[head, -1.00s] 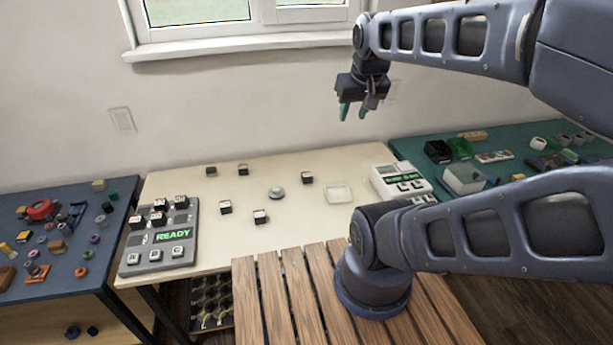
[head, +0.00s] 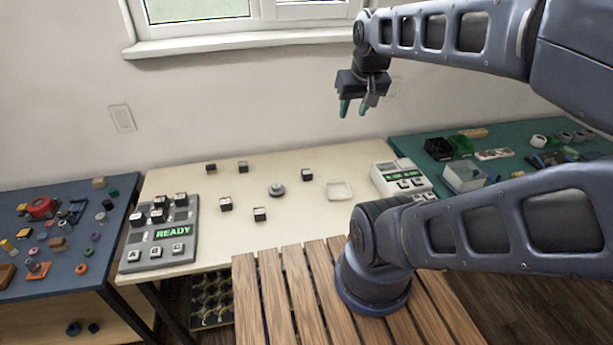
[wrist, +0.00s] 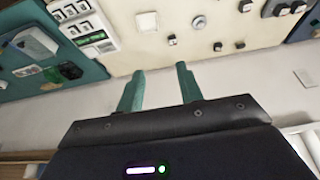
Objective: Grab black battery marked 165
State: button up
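Several small black blocks with pale tops, likely the batteries, lie apart on the cream table (head: 300,230). They are a back left block (head: 211,168), one beside it (head: 243,167), one at the right (head: 307,175), a front left one (head: 226,204) and a front one (head: 260,214). Their markings are too small to read, so I cannot tell which is 165. My gripper (head: 354,106) is high above the table's back edge, near the wall, away from every block. In the wrist view its green fingers (wrist: 160,72) are apart with nothing between them.
A grey panel (head: 187,222) reading READY holds several black blocks at the left.

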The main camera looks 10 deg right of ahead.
jog(key=shift+o, duration=0.2)
jog(key=o, duration=0.6)
jog(key=shift+c, duration=0.2)
